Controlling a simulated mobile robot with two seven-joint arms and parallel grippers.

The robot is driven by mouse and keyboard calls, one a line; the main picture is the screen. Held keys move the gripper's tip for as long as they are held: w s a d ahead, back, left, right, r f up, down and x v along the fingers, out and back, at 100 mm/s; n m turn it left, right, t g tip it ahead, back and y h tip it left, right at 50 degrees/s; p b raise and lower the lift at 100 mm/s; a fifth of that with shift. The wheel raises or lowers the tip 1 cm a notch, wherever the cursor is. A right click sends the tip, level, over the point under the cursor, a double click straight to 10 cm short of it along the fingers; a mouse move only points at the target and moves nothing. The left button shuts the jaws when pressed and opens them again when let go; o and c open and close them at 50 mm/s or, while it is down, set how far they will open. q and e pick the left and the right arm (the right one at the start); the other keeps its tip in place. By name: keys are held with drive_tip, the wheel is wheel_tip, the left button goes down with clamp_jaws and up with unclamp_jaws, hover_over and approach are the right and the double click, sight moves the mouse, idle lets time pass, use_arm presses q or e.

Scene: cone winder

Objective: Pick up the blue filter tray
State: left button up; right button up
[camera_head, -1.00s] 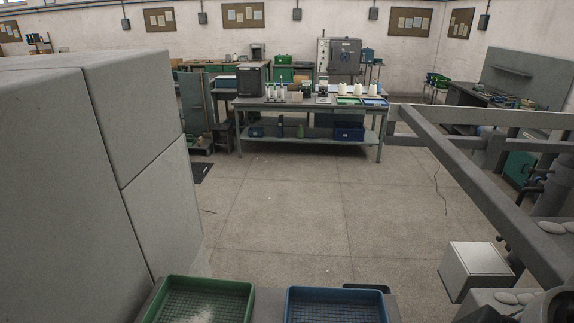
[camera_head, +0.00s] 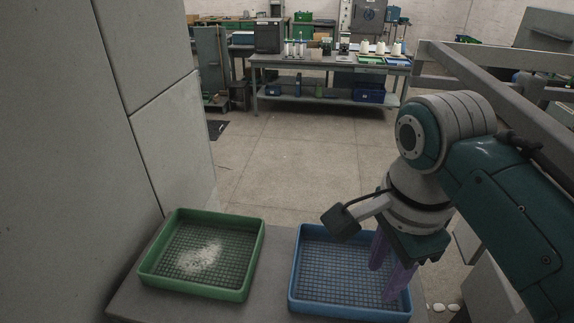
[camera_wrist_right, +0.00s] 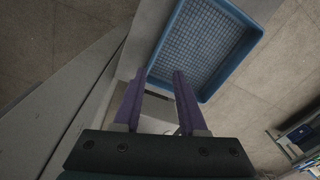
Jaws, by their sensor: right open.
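The blue filter tray (camera_head: 340,272) sits at the right end of a grey surface at the front of the head view, its gridded floor bare where it shows. My right gripper (camera_head: 388,275) is open above the tray's right part, pointing down, and its purple fingers hide some of the grid and right wall. In the right wrist view the tray (camera_wrist_right: 208,45) lies beyond the open fingers (camera_wrist_right: 157,88), with nothing between them. I cannot tell the exact height of the fingertips over the tray. My left gripper is not in view.
A green tray (camera_head: 252,262) with white fluff on its grid stands left of the blue one, a gap between them. A tall grey cabinet (camera_head: 80,180) rises at left. Grey rails (camera_head: 470,70) run at the right. The floor (camera_head: 290,165) beyond is clear up to a workbench (camera_head: 330,62).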

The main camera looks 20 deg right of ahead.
drive_tip(key=w+a+f+m, duration=0.1)
drive_tip(key=w+f+m, duration=0.1)
drive_tip(key=m, duration=0.2)
hover_over(350, 308)
drive_tip(key=f, duration=0.2)
drive_tip(key=d+f, duration=0.1)
drive_tip(key=shift+w+f+g+y, duration=0.2)
drive_tip(key=shift+f+g+y, duration=0.1)
drive_tip(key=shift+f, duration=0.1)
drive_tip(key=shift+s+a+f+b, duration=0.1)
drive_tip(key=shift+a+f, duration=0.05)
drive_tip(key=shift+f, duration=0.75)
drive_tip(key=shift+s+a+f+b, duration=0.1)
drive_tip(key=shift+a+f, duration=0.05)
drive_tip(key=shift+f, duration=0.7)
drive_tip(key=shift+a+f+b, duration=0.1)
drive_tip(key=shift+a+f, duration=0.05)
drive_tip(key=shift+f, duration=0.75)
drive_tip(key=shift+c, duration=0.3)
clamp_jaws()
